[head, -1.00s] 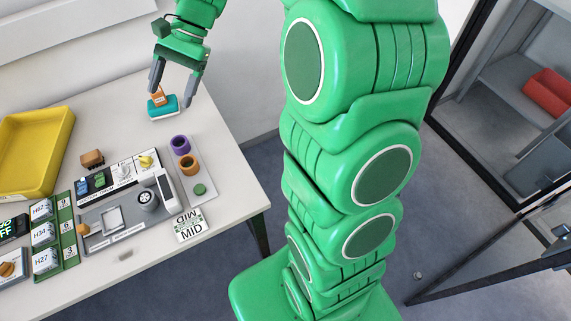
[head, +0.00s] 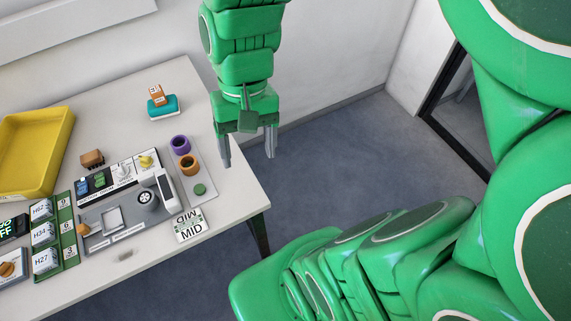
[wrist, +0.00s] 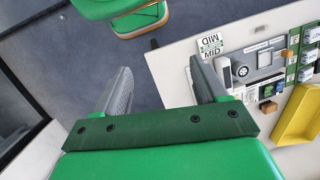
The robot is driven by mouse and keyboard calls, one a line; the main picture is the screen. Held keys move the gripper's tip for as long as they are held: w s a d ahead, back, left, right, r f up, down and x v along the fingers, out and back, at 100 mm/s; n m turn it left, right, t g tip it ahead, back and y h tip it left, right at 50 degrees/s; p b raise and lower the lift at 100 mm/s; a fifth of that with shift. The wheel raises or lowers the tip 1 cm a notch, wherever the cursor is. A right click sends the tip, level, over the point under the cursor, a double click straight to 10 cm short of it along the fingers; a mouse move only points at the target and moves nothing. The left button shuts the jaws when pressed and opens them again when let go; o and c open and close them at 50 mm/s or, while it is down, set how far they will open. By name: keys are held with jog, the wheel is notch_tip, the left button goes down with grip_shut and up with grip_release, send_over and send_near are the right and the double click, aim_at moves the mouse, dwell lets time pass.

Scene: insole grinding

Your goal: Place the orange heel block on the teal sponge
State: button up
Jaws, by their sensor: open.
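The orange heel block (head: 157,93) rests on top of the teal sponge (head: 163,108) near the back right of the table. The block looks a little tilted, and its upper face carries a small white label. My gripper (head: 249,158) is open and empty, to the right of the sponge and just past the table's right edge, over the floor. In the wrist view my gripper's fingers (wrist: 163,88) stand apart with nothing between them. The block and sponge do not show in the wrist view.
A yellow tray (head: 38,150) stands at the left. The table around the sponge is clear.

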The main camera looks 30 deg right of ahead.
jog(key=s+d+f+n+h, duration=0.1)
jog(key=s+d, duration=0.3)
jog(key=s, duration=0.2)
jog(key=shift+s+n+t+h, duration=0.15)
jog(key=shift+n+t+h, duration=0.15)
jog(key=shift+h, duration=0.1)
dwell(0.8)
